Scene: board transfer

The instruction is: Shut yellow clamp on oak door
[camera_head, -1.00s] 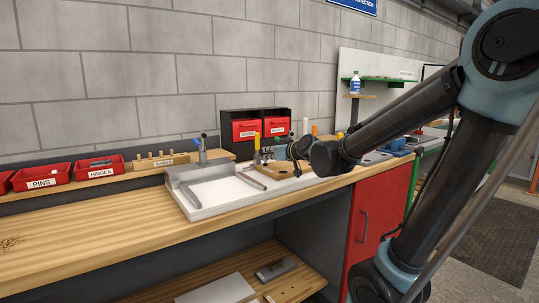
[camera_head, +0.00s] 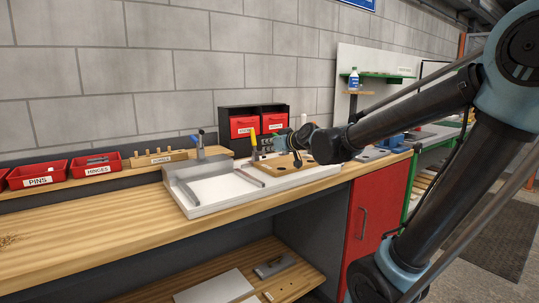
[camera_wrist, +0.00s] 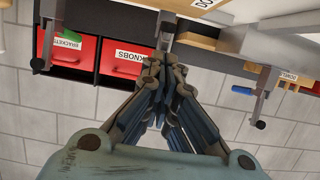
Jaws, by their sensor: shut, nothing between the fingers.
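The yellow clamp (camera_head: 254,141) stands upright at the back of the white fixture, its yellow handle pointing up. The oak door (camera_head: 285,166), a light wooden board with dark holes, lies on the right part of the fixture. My gripper (camera_head: 264,146) is just right of the yellow clamp, above the door's back edge; I cannot tell whether it touches the clamp. In the wrist view my gripper (camera_wrist: 162,62) has its fingers together and empty. A grey metal piece (camera_wrist: 168,24) shows beyond the fingertips there; the yellow handle is not clear in that view.
The white fixture (camera_head: 190,211) sits on the wooden bench (camera_head: 90,222). A blue-handled clamp (camera_head: 198,146) stands at its back left. Red bins (camera_head: 243,127) in a dark rack are behind my gripper. More red bins (camera_head: 97,166) line the left. The bench's left front is clear.

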